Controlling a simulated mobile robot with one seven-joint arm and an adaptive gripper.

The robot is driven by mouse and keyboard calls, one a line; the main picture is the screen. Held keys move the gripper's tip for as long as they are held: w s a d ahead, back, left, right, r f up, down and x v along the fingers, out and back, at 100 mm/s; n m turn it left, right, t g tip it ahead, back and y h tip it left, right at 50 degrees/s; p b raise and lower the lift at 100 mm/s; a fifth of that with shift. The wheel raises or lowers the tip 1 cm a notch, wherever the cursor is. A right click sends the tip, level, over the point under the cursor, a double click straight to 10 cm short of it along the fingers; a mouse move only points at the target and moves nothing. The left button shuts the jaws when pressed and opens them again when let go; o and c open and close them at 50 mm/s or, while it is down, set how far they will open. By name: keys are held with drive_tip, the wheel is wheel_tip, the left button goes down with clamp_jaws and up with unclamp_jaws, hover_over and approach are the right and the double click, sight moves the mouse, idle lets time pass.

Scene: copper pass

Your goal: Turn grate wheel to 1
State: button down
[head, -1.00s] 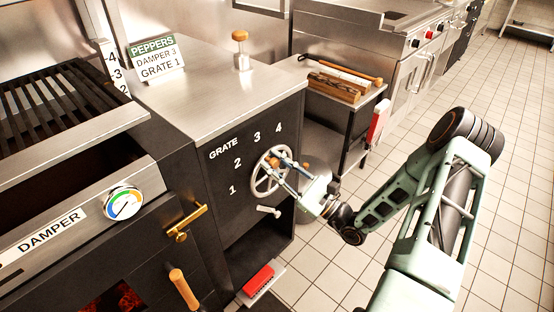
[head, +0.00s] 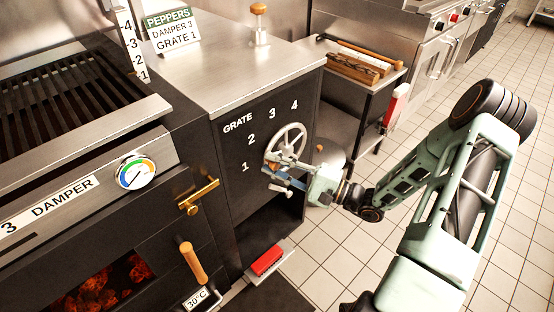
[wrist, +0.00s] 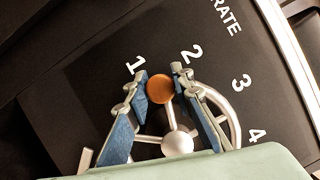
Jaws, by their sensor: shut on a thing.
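The grate wheel (head: 301,133) is a pale spoked handwheel on the dark cabinet front, with painted numbers 1 to 4 around its left and upper side. In the wrist view, the wheel's orange knob (wrist: 160,89) sits between the blue fingers, near the 1 (wrist: 135,65) and the 2 (wrist: 192,55), roughly between them. My gripper (head: 270,170) is shut on this knob at the wheel's lower left, close to the 1 (head: 245,167) in the head view. The wheel's hub (wrist: 177,143) shows between the fingers. My gripper partly hides the wheel's lower part.
A sign (head: 172,34) reads "PEPPERS, DAMPER 3, GRATE 1". A brass handle (head: 198,196) and wooden oven handle (head: 193,263) stick out left of the wheel. Tiled floor at right is open.

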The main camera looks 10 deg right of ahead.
drive_tip(key=shift+s+a+f+n+g+h+b, duration=0.15)
drive_tip(key=shift+f+n+h+b, duration=0.15)
drive_tip(key=shift+f+n, duration=0.45)
drive_tip(key=shift+f+n+g+h+b, duration=0.2)
drive_tip(key=shift+f+n+b, duration=0.15)
drive_tip(key=shift+f+n, duration=0.35)
drive_tip(key=shift+r, duration=0.1)
drive_tip(key=c, duration=1.7)
unclamp_jaws()
drive_tip(key=v, duration=1.2)
